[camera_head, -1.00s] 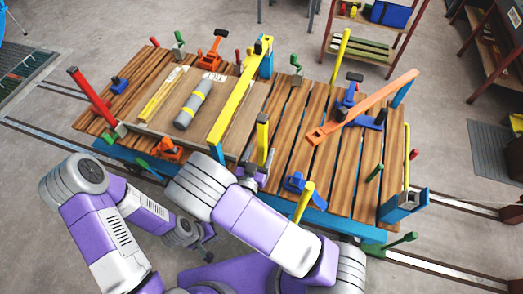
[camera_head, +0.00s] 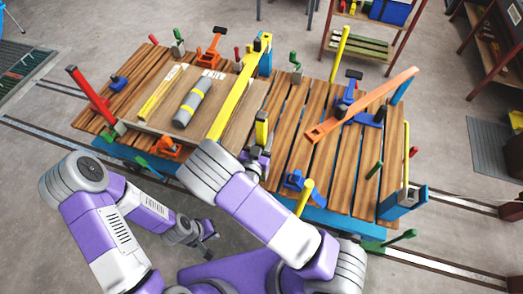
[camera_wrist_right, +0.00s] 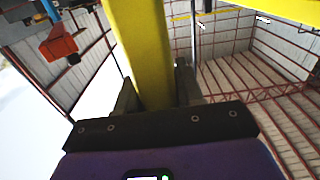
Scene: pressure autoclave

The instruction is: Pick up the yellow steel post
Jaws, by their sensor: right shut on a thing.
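A short upright yellow steel post (camera_head: 262,130) stands at the near edge of the slatted table, right of the long yellow beam. My right gripper (camera_head: 259,152) is at its lower part, partly hidden by my own forearm. In the right wrist view, the yellow post (camera_wrist_right: 143,50) runs down between the two fingers of my right gripper (camera_wrist_right: 155,92), which is shut on it. The post's lower end is hidden. My left gripper (camera_head: 207,244) hangs low over the floor in front of the table, away from the post; its finger opening is too small to judge.
The wooden slatted table (camera_head: 285,125) carries a long yellow beam (camera_head: 236,92), a grey cylinder (camera_head: 192,103), an orange bar (camera_head: 365,105) and several clamps. Another yellow post (camera_head: 305,196) stands at the near edge. A blue clamp (camera_head: 299,181) is close by.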

